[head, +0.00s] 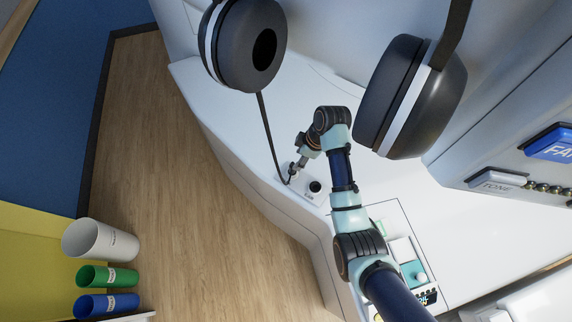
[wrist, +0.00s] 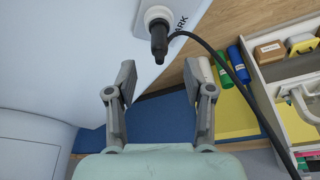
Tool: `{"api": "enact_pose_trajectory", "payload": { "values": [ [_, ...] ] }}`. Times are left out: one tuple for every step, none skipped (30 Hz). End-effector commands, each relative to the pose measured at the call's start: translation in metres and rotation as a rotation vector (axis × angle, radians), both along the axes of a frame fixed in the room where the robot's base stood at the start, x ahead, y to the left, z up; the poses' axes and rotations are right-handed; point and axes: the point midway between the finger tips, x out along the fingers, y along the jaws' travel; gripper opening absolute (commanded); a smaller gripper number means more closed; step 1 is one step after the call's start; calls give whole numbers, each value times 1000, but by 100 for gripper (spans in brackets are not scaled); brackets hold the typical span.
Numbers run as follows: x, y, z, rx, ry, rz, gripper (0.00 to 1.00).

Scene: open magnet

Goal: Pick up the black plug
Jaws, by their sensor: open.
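The black plug (wrist: 158,42) sits upright in a round white socket (wrist: 157,14) in the wrist view, with a black cable (wrist: 215,57) running off to the right. My gripper (wrist: 160,82) is open, its two fingers apart and empty. The plug lies beyond the fingertips, roughly centred between them, and no finger touches it. In the head view my gripper (head: 292,172) is down by the small panel (head: 311,196) on the white bench, where the cable (head: 268,130) ends. The plug is too small there to make out clearly.
Two big headphone cups (head: 245,45) and (head: 410,100) hang close to my arm. A blue FA-labelled button (head: 550,143) is at right. The wooden floor (head: 175,150) is clear.

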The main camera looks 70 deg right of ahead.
Motion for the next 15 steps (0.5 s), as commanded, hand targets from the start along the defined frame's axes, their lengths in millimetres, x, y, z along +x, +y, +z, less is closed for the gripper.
{"api": "enact_pose_trajectory", "payload": {
  "values": [
    [2,1,-9,2,1,1,52],
    [3,1,-13,1,1,0,52],
    [5,2,-18,2,1,1,52],
    [6,2,-20,1,1,0,52],
    [7,2,-21,0,1,0,52],
    [7,2,-21,-1,0,0,52],
    [7,2,-22,-1,0,0,52],
    [8,2,-25,0,1,0,52],
    [10,3,-30,1,1,0,52],
    [12,3,-36,1,1,0,52],
    [14,3,-41,1,1,0,52],
    [17,4,-49,1,1,0,52],
    [19,4,-54,1,1,0,52],
    [20,4,-58,0,1,0,52],
    [22,4,-63,0,1,0,52]
  ]
}}
